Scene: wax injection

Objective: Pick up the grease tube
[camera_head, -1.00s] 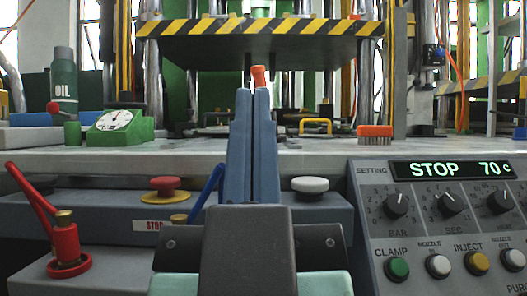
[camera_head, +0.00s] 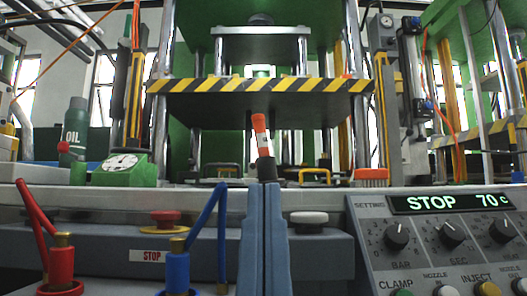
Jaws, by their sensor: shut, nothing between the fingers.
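A slim upright object with an orange top, a pale band and a dark lower part, apparently the grease tube (camera_head: 262,140), shows just above my fingertips. It leans slightly and stands near the middle of the bench. My gripper (camera_head: 264,186) points up the picture from the bottom edge, its two blue-grey fingers shut together with nothing between them. The fingertips overlap the foot of the tube in the picture, and the tube appears to be behind them. Its base is hidden, and whether they touch cannot be told.
A press with a striped plate (camera_head: 262,86) rises behind. An orange brush (camera_head: 371,177) lies right.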

